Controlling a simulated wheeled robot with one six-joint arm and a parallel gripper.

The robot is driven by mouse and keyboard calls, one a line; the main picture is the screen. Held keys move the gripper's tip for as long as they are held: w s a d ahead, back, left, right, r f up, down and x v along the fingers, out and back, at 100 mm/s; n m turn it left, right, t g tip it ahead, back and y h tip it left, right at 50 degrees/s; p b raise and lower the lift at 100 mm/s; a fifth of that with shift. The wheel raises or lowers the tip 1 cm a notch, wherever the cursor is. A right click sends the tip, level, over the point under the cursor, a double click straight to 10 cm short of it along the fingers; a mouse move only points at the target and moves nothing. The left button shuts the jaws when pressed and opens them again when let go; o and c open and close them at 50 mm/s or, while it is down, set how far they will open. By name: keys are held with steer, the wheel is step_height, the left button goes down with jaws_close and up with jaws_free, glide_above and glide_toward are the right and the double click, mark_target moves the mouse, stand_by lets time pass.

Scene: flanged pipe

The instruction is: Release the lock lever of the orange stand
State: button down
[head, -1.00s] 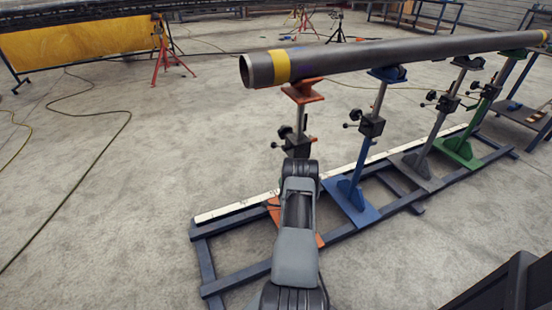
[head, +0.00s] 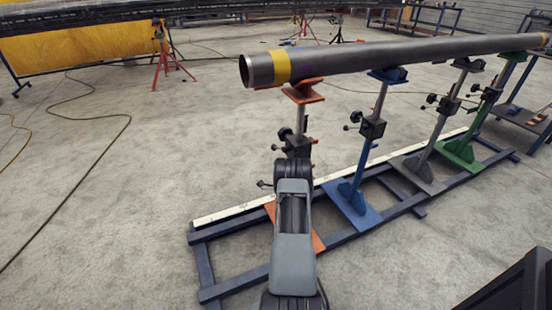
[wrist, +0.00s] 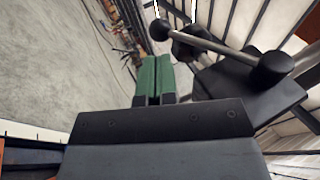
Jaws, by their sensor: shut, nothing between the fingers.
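The orange stand (head: 303,93) is nearest, with its orange top plate under the pipe's near end. Its dark clamp block (head: 299,146) sits partway down the post, partly hidden by my arm. In the wrist view a metal rod with black ball ends, which looks like the lock lever (wrist: 222,46), slants across the upper right beside a black block. My gripper (wrist: 157,62) shows green fingers pressed together and empty. The fingertips are just below and left of the rod's upper-left ball; I cannot tell whether they touch it. In the head view my arm hides the gripper.
The grey pipe (head: 400,57) with yellow bands lies across the orange, blue (head: 362,170), grey and green stands. They stand on a dark blue floor frame (head: 205,265) with a white strip (head: 250,207). Open floor lies to the left. A cable (head: 105,180) crosses it.

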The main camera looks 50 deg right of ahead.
steer(key=shift+b+x, duration=0.55)
steer(key=shift+x, duration=1.7)
